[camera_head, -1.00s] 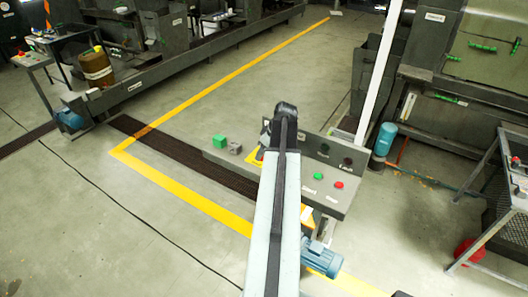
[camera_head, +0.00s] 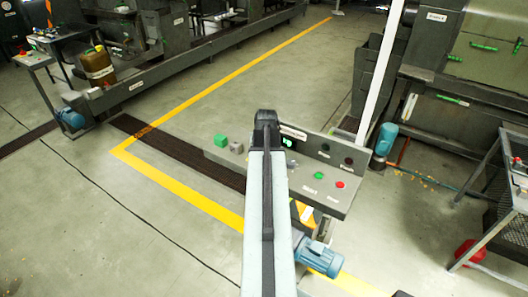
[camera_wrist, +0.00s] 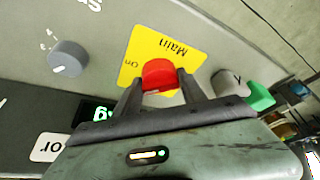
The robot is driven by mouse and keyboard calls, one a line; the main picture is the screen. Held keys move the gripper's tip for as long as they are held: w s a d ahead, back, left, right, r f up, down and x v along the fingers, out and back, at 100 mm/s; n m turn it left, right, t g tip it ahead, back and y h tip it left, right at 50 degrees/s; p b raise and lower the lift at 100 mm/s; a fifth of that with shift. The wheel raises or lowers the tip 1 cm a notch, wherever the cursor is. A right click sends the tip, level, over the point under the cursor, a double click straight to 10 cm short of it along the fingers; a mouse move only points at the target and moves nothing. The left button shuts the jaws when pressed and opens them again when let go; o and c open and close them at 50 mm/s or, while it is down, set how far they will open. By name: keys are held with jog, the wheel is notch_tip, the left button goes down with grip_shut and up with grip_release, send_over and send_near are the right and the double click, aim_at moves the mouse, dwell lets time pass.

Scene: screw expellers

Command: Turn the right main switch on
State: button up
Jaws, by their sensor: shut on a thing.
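The main switch is a red knob (camera_wrist: 159,72) on a yellow plate (camera_wrist: 133,62) marked "Main" and "On" in the wrist view. My gripper (camera_wrist: 160,84) has one finger on each side of the knob and is shut on it. In the head view, my arm covers the switch and my gripper. The grey control panel (camera_head: 325,193) shows to the right of the arm. A green lit display (camera_wrist: 97,112), partly hidden by my gripper, glows beside the yellow plate; its light also shows at the panel's back.
A grey dial (camera_wrist: 68,58) and a grey knob (camera_wrist: 230,82) flank the plate. A green button (camera_head: 319,176) and a red button (camera_head: 340,185) sit at the panel's right. A green block (camera_head: 220,141) is at its left end. A blue motor (camera_head: 322,258) stands below.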

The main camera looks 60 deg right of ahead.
jog(key=m, duration=0.2)
jog(key=m+g, duration=0.1)
jog(key=m, duration=0.1)
jog(key=shift+w+g+h, duration=0.15)
jog(key=shift+g+h, duration=0.15)
jog(key=shift+m+g, duration=0.6)
jog(key=shift+m, duration=1.1)
jog(key=shift+a, duration=0.1)
jog(key=o, duration=1.3)
jog(key=shift+o, duration=0.2)
jog(key=p+v, duration=0.7)
jog(key=shift+a+r, duration=0.2)
jog(key=shift+r, duration=0.15)
